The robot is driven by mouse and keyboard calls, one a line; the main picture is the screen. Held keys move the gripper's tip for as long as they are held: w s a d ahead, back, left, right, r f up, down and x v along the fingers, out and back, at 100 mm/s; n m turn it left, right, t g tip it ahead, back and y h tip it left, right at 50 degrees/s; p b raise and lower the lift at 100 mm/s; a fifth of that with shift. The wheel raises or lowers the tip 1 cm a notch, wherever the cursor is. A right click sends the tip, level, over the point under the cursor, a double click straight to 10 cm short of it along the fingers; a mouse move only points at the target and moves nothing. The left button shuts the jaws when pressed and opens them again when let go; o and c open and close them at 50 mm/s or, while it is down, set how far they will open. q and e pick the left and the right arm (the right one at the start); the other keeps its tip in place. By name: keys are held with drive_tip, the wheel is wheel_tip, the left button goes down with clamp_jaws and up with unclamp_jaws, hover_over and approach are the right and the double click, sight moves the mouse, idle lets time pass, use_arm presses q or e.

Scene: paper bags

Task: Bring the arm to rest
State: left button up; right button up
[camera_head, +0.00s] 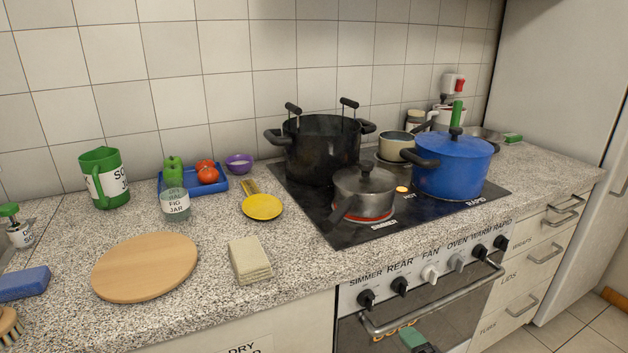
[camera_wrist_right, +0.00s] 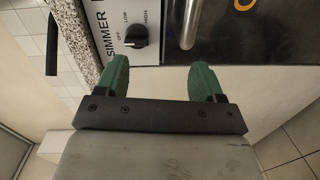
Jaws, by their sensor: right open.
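My right gripper (camera_head: 415,341) shows at the bottom edge of the head view, in front of the oven door and below its handle. Most of the right arm is out of that view. In the right wrist view my right gripper (camera_wrist_right: 159,72) has its two green fingers wide apart, with nothing between them. The fingers point toward the oven front, near the SIMMER knob (camera_wrist_right: 136,36) and the end of the oven handle (camera_wrist_right: 190,22). I cannot tell whether they touch the front. My left gripper is not in view.
The oven handle (camera_head: 432,305) and knobs (camera_head: 430,272) stick out from the oven front. A lidded saucepan (camera_head: 364,192), a black pot (camera_head: 322,150) and a blue pot (camera_head: 452,168) stand on the hob. A wooden board (camera_head: 145,267) lies on the counter. Floor shows at right.

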drive_tip(key=s+d+f+m+g+h+p, duration=0.25)
drive_tip(key=s+f+m, duration=0.2)
drive_tip(key=f, duration=0.35)
drive_tip(key=s+d+f+m+g+h+p, duration=0.1)
drive_tip(key=s+f+m+g+p, duration=0.15)
drive_tip(key=s+f, duration=0.45)
drive_tip(key=s+d+f+m+g+h+p, duration=0.1)
drive_tip(key=s+d+f+m+g, duration=0.2)
drive_tip(key=f, duration=0.7)
use_arm(q)
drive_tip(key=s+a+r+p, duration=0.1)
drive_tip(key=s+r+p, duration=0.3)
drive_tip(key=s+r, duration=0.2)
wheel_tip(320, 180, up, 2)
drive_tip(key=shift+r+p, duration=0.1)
drive_tip(key=shift+p, duration=0.2)
use_arm(e)
drive_tip(key=s+a+f+m+g, duration=0.1)
drive_tip(key=s+f+m+g, duration=0.1)
drive_tip(key=s, duration=0.7)
drive_tip(key=s+a+f+m+g, duration=0.2)
drive_tip(key=s+f+m+g, duration=0.1)
drive_tip(key=s, duration=0.6)
drive_tip(key=s+a+f+m+g, duration=0.2)
drive_tip(key=s+f, duration=0.3)
drive_tip(key=s, duration=0.4)
drive_tip(key=shift+s+m, duration=0.4)
drive_tip(key=shift+m, duration=0.3)
